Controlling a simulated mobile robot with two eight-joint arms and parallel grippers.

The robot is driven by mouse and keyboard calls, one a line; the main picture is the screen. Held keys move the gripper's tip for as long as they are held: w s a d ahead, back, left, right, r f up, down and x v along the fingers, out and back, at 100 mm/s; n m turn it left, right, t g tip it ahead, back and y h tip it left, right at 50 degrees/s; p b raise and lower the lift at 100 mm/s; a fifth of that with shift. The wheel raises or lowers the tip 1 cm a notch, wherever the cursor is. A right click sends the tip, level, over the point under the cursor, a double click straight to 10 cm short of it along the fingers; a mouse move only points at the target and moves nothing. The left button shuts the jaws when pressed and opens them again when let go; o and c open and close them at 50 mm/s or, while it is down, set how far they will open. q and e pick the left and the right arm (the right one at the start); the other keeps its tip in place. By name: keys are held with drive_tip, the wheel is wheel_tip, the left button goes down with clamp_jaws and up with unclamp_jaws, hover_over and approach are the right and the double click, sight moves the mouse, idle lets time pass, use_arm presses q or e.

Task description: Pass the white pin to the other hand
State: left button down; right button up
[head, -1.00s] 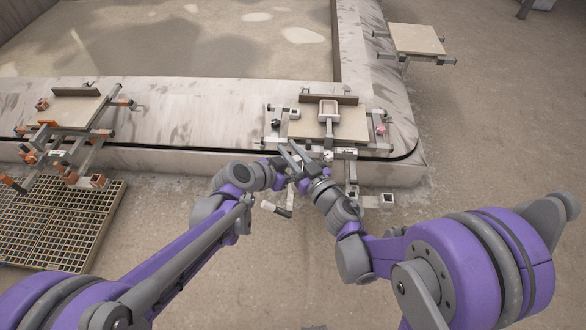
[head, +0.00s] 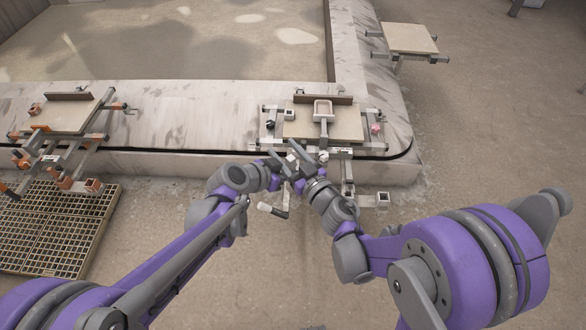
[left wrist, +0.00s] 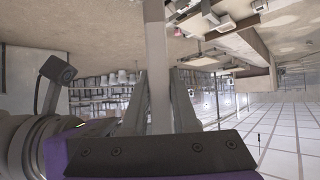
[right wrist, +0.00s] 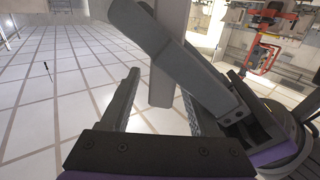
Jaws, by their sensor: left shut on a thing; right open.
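The white pin (left wrist: 158,70) is a pale straight bar that stands upright between the fingers of my left gripper (left wrist: 158,105) in the left wrist view. My left gripper is shut on it. In the right wrist view the pin (right wrist: 161,88) comes down between the fingers of my right gripper (right wrist: 162,108), which is open with room on the pin's sides. A grey finger of my left gripper (right wrist: 160,42) crosses in front of the pin there. In the head view my right gripper (head: 298,160) meets the left one, and their fingers overlap and hide most of the pin.
Just beyond the grippers, a clamp fixture with a board (head: 348,122) sits on the stone rim (head: 200,115). Another fixture (head: 65,115) stands at the left, above a floor grate (head: 60,230). A third board (head: 410,38) is at the back right. Floor is clear to the right.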

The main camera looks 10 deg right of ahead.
drive_tip(key=shift+s, duration=0.1)
drive_tip(key=v, duration=0.7)
drive_tip(key=shift+s+d, duration=0.15)
drive_tip(key=shift+s, duration=0.05)
drive_tip(key=shift+s+d, duration=0.1)
drive_tip(key=shift+d, duration=0.05)
drive_tip(key=s+d+m+g+h, duration=0.1)
drive_tip(key=d+m+g+h, duration=0.1)
drive_tip(key=d+m+h, duration=0.65)
drive_tip(key=s+a+f+n+g, duration=0.1)
drive_tip(key=s+f+n+g, duration=0.1)
drive_tip(key=s, duration=0.5)
drive_tip(key=s+a+f+n+g+y, duration=0.1)
drive_tip(key=s+f+n+g, duration=0.1)
drive_tip(key=s+f+g, duration=0.2)
drive_tip(key=s+g, duration=0.3)
drive_tip(key=s, duration=0.1)
drive_tip(key=shift+s, duration=0.25)
drive_tip(key=shift+y, duration=0.25)
